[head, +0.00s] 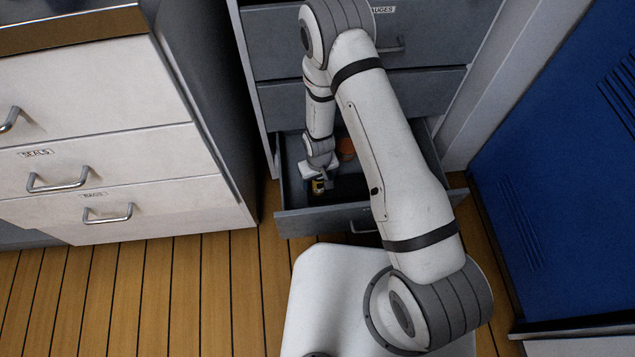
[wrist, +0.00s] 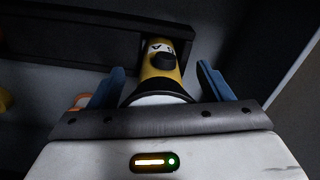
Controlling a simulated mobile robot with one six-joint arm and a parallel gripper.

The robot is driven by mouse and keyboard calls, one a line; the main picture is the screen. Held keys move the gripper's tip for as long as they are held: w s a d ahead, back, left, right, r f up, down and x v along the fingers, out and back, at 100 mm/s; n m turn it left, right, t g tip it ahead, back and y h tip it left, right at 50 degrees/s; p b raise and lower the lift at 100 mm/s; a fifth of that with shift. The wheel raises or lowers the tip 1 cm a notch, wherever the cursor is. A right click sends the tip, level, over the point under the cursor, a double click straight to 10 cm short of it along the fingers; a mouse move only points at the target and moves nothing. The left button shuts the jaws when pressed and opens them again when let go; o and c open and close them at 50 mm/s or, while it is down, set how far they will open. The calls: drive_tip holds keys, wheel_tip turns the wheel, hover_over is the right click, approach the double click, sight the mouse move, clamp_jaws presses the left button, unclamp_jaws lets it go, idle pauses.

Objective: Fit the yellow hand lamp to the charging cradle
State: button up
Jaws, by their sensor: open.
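The yellow hand lamp (wrist: 170,72) is in the wrist view, between my two blue fingers, with a dark knob and dark markings on its side. Gaps show between it and both fingers. My gripper (wrist: 160,69) is open around it, not clamped. I cannot make out the charging cradle in either view.
The open grey drawer (head: 300,226) has walls close around my gripper. An orange item (head: 346,148) lies inside it, right of my gripper. White drawers (head: 110,80) stand left, a blue cabinet (head: 560,170) right. Wooden floor (head: 190,290) is clear at front left.

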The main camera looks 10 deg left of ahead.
drive_tip(key=c, duration=1.2)
drive_tip(key=shift+r, duration=0.15)
